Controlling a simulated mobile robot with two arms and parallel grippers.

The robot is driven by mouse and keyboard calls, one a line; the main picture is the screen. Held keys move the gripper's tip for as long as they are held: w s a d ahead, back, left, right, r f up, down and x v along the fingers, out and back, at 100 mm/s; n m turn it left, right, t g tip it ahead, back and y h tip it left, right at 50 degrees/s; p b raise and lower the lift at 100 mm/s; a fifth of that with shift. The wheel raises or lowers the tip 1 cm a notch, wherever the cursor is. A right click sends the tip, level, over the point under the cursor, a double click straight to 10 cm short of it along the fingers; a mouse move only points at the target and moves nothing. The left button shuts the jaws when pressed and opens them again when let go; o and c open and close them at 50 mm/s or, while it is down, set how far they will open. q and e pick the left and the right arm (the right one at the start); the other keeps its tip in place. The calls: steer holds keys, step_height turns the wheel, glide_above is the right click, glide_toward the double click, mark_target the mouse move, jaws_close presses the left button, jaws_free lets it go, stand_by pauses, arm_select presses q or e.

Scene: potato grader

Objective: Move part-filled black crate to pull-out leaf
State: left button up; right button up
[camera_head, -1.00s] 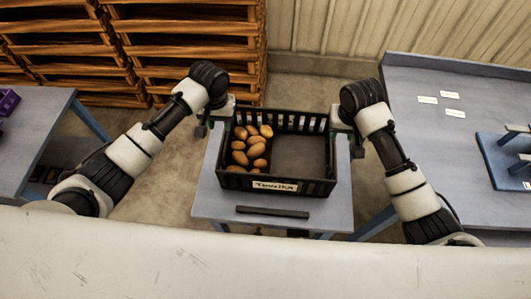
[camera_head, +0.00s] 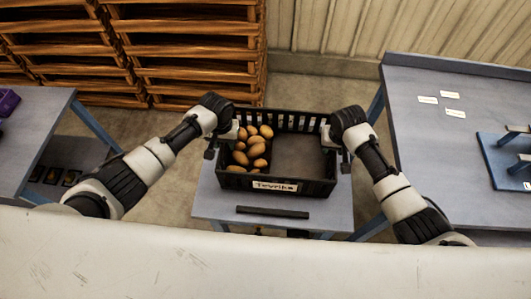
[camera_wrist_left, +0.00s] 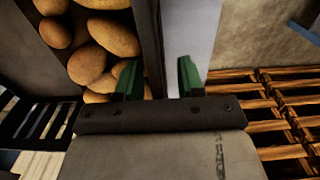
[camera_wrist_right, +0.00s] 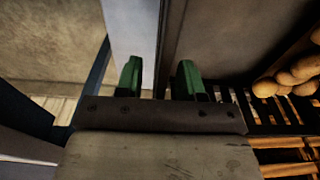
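The black crate (camera_head: 320,187) stands on a blue-grey surface (camera_head: 215,204) in the middle of the head view. Brown potatoes (camera_head: 256,150) fill its left part; the right part shows bare floor. A white label (camera_head: 274,186) is on its near wall. My left gripper (camera_head: 226,142) is at the crate's left wall. In the left wrist view its green fingers (camera_wrist_left: 160,80) are open, one either side of the wall. My right gripper (camera_head: 335,148) is at the right wall. In the right wrist view its fingers (camera_wrist_right: 158,80) are open, also either side of the wall.
A dark bar (camera_head: 272,212) lies in front of the crate. A bench (camera_head: 440,150) with white cards and a blue fixture (camera_head: 505,165) stands at right. Another table (camera_head: 30,125) is at left, and stacked wooden pallets (camera_head: 190,50) stand behind.

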arm_select(q)
steer(key=shift+f, duration=0.25)
arm_select(e)
steer(key=shift+f, duration=0.25)
arm_select(q)
jaws_close()
arm_select(e)
jaws_close()
arm_select(q)
steer(key=shift+w+r, duration=0.1)
arm_select(e)
steer(key=shift+w+r, duration=0.1)
steer(key=shift+r, duration=0.05)
stand_by(0.6)
